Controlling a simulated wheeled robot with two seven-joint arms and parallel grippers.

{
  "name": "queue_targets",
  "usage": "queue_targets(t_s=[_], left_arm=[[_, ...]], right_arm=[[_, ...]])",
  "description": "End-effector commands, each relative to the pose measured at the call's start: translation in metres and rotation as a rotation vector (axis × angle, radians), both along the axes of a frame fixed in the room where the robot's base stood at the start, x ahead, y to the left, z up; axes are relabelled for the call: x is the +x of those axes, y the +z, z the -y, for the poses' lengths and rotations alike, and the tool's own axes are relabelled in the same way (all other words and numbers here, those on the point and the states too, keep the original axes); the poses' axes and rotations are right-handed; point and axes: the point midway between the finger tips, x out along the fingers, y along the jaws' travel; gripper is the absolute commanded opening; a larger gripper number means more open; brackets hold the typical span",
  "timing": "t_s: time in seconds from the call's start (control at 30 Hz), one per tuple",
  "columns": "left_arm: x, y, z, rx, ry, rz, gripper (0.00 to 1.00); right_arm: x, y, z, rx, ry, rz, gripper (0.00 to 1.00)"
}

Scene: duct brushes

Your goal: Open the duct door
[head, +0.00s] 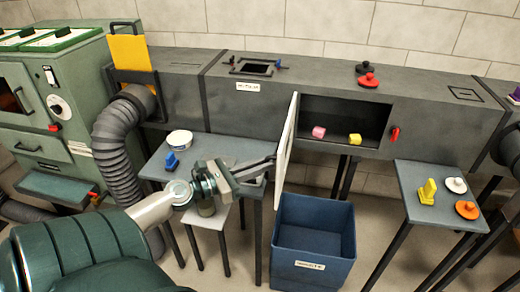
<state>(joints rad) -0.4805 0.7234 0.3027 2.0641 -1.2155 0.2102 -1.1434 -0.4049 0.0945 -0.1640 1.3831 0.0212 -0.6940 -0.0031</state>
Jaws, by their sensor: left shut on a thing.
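The duct door (285,152) is a pale panel at the left side of the rectangular opening in the dark grey duct (440,110). It stands swung outward, nearly edge-on to me, and the opening is uncovered. My left gripper (268,163) is on the left, outer side of the door, shut with its fingertips at the panel. The door handle it holds is hidden by the fingers. Inside the opening are a pink piece (319,132) and a yellow piece (355,139). A red latch (394,133) sits right of the opening. My right gripper is not in view.
A blue bin (313,240) stands on the floor below the door. A grey table (225,147) is behind my left gripper; another (432,207) at right holds yellow, white and orange items. A ribbed hose (118,150) is at left.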

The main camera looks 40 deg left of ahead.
Motion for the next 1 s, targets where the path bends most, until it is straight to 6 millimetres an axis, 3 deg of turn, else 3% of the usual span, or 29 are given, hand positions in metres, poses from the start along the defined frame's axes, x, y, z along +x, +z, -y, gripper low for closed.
queue_targets(t_s=[0.03, 0.43, 0.5, 0.53, 1.0], left_arm=[[0.0043, 0.0069, -0.0082, 0.001, 0.02, 0.015, 0.0], [0.005, 0.0074, -0.0086, 0.001, 0.019, 0.015, 0.0], [0.0051, 0.0075, -0.0084, 0.002, 0.019, 0.016, 0.23], [0.0049, 0.0072, -0.008, 0.002, 0.018, 0.016, 0.28], [0.0011, 0.0031, -0.0045, 0.001, 0.01, 0.008, 0.28]], right_arm=[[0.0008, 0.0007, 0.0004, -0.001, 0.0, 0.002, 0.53], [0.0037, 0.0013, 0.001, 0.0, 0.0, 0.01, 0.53], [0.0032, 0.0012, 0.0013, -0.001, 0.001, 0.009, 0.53], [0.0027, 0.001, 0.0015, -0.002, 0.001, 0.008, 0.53], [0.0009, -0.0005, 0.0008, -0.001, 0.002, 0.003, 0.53]])
